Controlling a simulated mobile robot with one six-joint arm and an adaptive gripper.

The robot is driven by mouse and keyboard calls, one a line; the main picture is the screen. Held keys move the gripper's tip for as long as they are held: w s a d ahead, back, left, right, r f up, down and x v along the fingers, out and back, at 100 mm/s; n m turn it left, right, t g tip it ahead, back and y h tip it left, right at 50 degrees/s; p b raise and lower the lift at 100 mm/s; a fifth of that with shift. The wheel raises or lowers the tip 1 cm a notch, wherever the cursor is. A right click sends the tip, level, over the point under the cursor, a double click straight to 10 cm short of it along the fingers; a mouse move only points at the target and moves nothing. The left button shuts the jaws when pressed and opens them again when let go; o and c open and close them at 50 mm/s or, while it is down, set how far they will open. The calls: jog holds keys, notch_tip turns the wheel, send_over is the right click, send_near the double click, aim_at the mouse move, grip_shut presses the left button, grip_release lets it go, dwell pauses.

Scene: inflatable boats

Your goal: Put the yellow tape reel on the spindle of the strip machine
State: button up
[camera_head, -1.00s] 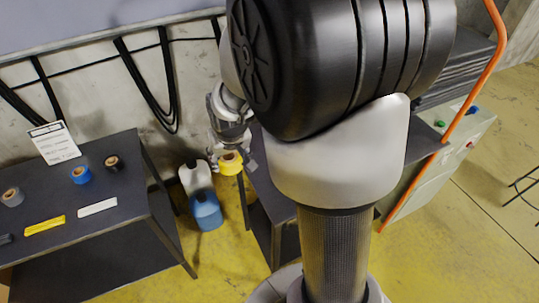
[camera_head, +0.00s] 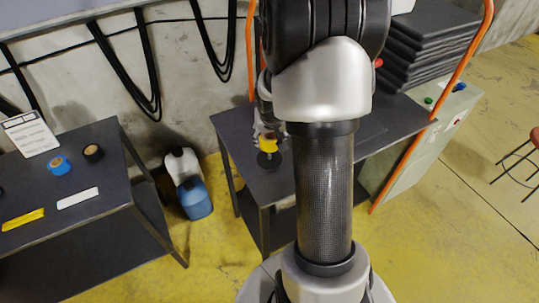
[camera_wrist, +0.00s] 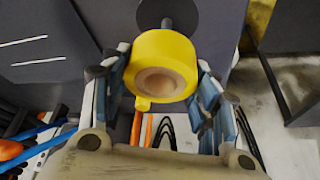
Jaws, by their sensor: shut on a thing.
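The yellow tape reel (camera_head: 267,145) is held in my gripper (camera_head: 266,132). It shows large in the wrist view (camera_wrist: 176,45), between the two fingers of my gripper (camera_wrist: 161,72), with its brown core facing the camera. A dark round disc (camera_head: 270,161), which looks like the spindle base of the strip machine, lies on the right-hand dark table just below the reel. The disc also shows in the wrist view (camera_wrist: 168,12), partly behind the reel. My arm hides part of the table.
A left table (camera_head: 120,214) bears a blue reel (camera_head: 59,165), a black reel (camera_head: 93,153), a yellow strip (camera_head: 23,221) and a white strip (camera_head: 77,198). A blue jug (camera_head: 196,200) and a white jug (camera_head: 182,165) stand between the tables. Dark slabs (camera_head: 425,48) are stacked at right.

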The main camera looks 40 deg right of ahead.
aim_at(270, 154)
jog(key=shift+f+b, duration=1.4)
jog(key=shift+f, duration=2.05)
jog(key=shift+f, duration=0.1)
jog(key=o, duration=1.1)
